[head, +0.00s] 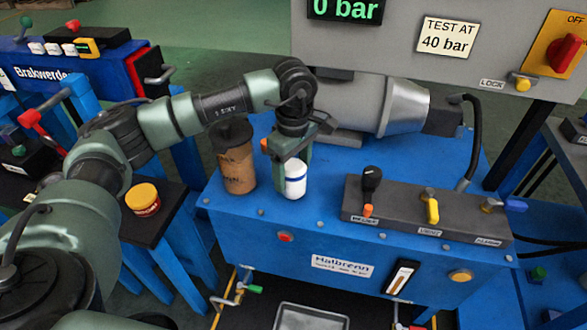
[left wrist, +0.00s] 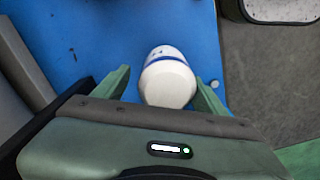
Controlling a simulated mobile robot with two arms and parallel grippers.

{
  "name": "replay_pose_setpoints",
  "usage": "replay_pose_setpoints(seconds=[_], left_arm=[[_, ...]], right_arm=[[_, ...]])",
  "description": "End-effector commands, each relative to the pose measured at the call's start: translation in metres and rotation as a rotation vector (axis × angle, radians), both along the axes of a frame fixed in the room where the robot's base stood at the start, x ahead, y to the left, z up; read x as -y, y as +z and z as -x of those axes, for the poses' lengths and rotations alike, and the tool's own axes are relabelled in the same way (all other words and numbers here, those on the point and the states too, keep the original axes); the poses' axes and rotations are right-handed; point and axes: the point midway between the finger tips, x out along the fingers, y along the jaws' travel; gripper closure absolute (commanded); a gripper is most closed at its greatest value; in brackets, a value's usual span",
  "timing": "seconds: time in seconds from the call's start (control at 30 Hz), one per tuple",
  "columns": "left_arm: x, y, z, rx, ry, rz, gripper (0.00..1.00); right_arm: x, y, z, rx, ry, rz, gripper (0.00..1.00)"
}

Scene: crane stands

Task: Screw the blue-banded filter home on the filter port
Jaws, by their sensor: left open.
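The white filter with a blue band (head: 294,182) stands upright on top of the blue stand (head: 330,225), just right of a brown canister. My left gripper (head: 291,168) points down at it, one finger on each side. In the left wrist view the filter (left wrist: 168,82) shows between the two spread fingers (left wrist: 163,78), with a gap visible on at least the left side. The fingers are open and not closed on it. The filter's base is hard to see, and I cannot tell whether it sits on the filter port. My right gripper is not in view.
The brown canister with a dark cap (head: 237,172) stands close left of the gripper. A grey valve block with levers (head: 425,218) lies to the right, a grey motor (head: 385,105) behind. A yellow-lidded jar (head: 143,199) sits on a dark side shelf at left.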

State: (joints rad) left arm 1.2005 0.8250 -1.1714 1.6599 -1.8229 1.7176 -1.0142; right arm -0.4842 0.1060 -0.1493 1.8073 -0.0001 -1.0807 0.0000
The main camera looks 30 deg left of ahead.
Motion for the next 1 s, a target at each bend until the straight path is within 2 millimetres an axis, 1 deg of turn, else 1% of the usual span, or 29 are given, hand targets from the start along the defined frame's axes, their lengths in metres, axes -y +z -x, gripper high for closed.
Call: replay_pose_setpoints(seconds=[0.03, 0.27, 0.33, 0.47, 0.6, 0.7, 1.0], left_arm=[[-0.001, 0.001, 0.001, -0.001, 0.051, 0.000, 0.28], [-0.002, 0.001, 0.002, -0.001, 0.243, 0.000, 0.28], [-0.002, 0.001, 0.003, -0.001, 0.312, 0.000, 0.28], [-0.003, 0.001, 0.003, -0.001, 0.404, 0.000, 0.28], [-0.003, 0.001, 0.005, -0.001, 0.545, 0.000, 0.28], [-0.004, 0.000, 0.005, 0.000, 0.585, 0.000, 0.28], [-0.003, 0.000, 0.005, 0.000, 0.583, 0.000, 0.28]], right_arm=[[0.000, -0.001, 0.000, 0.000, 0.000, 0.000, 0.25], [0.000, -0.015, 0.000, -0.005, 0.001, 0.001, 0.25], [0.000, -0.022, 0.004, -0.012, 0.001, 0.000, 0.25], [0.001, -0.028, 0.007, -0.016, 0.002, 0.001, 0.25], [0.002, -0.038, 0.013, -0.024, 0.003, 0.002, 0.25], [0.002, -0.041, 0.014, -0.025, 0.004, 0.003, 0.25], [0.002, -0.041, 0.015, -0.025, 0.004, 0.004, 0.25]])
